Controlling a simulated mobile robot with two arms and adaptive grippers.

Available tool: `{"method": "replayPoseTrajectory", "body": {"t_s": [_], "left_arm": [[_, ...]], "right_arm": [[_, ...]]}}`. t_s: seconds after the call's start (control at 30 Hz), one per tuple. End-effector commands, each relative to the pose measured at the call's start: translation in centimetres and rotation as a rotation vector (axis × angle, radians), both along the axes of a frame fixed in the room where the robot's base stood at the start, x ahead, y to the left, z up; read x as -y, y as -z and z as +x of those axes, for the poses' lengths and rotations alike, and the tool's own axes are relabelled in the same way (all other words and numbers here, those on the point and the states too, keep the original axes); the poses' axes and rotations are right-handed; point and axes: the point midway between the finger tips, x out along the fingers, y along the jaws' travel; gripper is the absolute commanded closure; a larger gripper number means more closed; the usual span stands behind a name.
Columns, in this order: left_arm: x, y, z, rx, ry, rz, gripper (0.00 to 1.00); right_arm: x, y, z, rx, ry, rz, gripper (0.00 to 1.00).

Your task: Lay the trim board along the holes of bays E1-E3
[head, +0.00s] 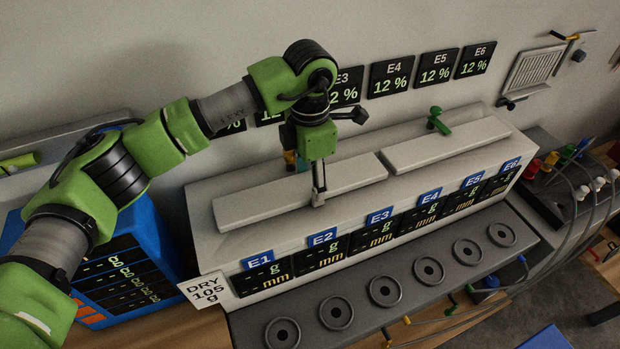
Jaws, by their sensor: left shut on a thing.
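A long pale trim board (258,200) lies along the top of the white bay cabinet, above the labels of bays E1, E2 and E3. My left gripper (318,197) points down at the board's middle and is shut on it. Whether the board rests fully on the top or is slightly raised, I cannot tell. Any holes under it are hidden. A second similar board (447,143) lies to its right, roughly in line, above E4-E6, with a small gap between them. My right gripper is not in view.
A green handle-like piece (438,121) stands behind the right board. A grey ledge with several round rings (385,291) runs along the cabinet front. A blue unit (140,250) stands at left, and dark percentage displays (391,76) hang on the wall behind.

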Motion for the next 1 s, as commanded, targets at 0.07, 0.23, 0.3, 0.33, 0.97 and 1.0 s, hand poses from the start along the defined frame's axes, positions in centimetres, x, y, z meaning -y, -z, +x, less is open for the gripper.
{"method": "replayPoseTrajectory", "body": {"t_s": [0.07, 0.23, 0.3, 0.33, 0.97, 1.0], "left_arm": [[0.0, 0.0, 0.0, 0.000, 0.000, 0.000, 0.41], [0.0, 0.0, 0.0, 0.000, 0.000, 0.000, 0.41], [0.0, 0.0, 0.0, 0.000, 0.000, 0.000, 0.41], [0.0, 0.0, 0.0, 0.000, 0.000, 0.000, 0.41], [0.0, -9.3, -0.1, 0.004, -0.002, 0.000, 0.41], [0.0, -10.0, -0.2, 0.004, -0.001, -0.001, 0.41]], "right_arm": [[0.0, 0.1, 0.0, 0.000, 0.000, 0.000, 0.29], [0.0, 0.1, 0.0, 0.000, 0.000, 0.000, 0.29], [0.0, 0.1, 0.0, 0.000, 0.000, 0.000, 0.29], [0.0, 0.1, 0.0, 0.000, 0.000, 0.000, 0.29], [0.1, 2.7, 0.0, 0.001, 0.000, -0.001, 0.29], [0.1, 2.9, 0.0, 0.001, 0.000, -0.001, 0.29]]}}
